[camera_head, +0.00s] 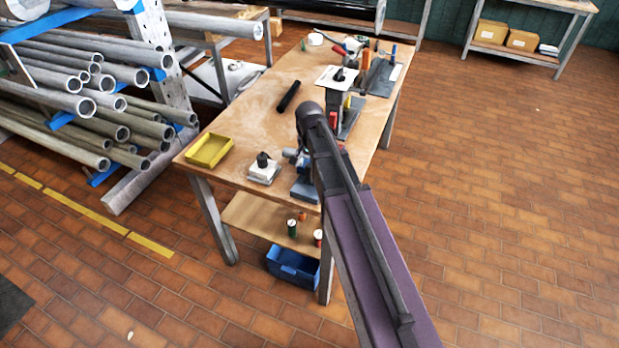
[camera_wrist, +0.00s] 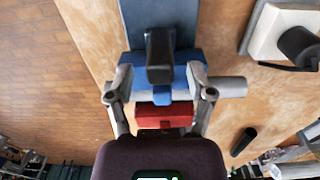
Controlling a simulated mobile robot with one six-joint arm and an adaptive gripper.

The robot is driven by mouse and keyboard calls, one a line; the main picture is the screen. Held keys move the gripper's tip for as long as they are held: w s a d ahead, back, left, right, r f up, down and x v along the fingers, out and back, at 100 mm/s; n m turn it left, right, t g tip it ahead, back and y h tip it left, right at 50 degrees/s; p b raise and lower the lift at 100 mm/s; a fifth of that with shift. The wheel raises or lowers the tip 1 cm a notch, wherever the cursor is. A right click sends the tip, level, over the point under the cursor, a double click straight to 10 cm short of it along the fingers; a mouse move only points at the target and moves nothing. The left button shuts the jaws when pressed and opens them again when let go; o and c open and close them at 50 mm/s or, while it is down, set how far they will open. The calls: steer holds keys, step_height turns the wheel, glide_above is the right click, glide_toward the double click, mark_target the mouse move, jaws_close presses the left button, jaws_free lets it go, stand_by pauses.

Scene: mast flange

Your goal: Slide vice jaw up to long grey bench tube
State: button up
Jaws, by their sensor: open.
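The vice is blue and stands at the near edge of the wooden bench, partly hidden by my arm in the head view (camera_head: 304,188). In the wrist view, its blue body (camera_wrist: 184,62) has a black block on top, and a red jaw block (camera_wrist: 165,114) lies nearer my palm. A grey tube (camera_wrist: 232,87) crosses between the blue and red parts and sticks out to the right. My gripper (camera_wrist: 161,76) is open, one finger on each side of the vice. Finger contact with the vice cannot be told. In the head view, my arm hides the gripper.
On the bench (camera_head: 255,105) are a yellow tray (camera_head: 209,150), a white block with a black knob (camera_head: 264,170) and a black tube (camera_head: 288,97). Tools crowd the far end. A pipe rack (camera_head: 165,60) stands left. The floor on the right is clear.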

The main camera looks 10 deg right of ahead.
mark_target(309, 173)
steer(key=shift+f+b, duration=1.75)
steer(key=shift+f, duration=0.3)
